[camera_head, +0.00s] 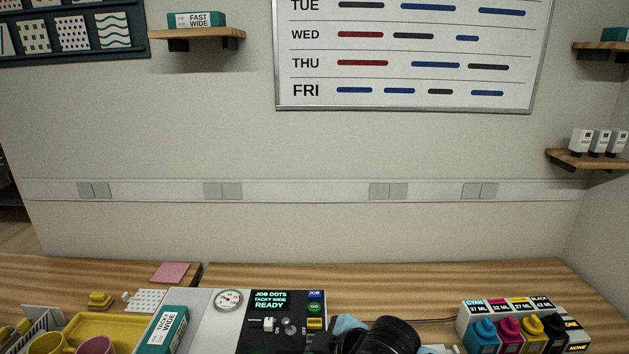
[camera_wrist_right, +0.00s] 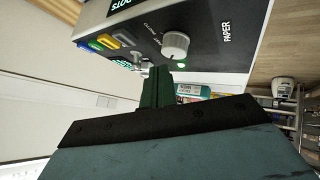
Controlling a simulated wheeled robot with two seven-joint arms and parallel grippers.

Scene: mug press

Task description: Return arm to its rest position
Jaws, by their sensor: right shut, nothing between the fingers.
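My right gripper (camera_wrist_right: 159,78) is shut and empty in the right wrist view, its green fingers pressed together. They point at the front panel of the press machine (camera_wrist_right: 215,30), close to a grey knob (camera_wrist_right: 175,45) and a small switch (camera_wrist_right: 137,58). I cannot tell whether the fingertips touch the panel. In the head view the machine (camera_head: 262,325) stands at the bottom centre, its display reading "JOB DOTS TACKY WIDE READY". A dark rounded part of my right arm is just right of it; the gripper itself is not clear there. My left gripper is in neither view.
A yellow tray (camera_head: 118,325) with mugs, a teal box (camera_head: 166,330) and a pink note (camera_head: 170,273) lie left of the machine. An ink station (camera_head: 525,308) with coloured bottles is at right. The wooden counter (camera_head: 420,277) behind is mostly clear, against the wall.

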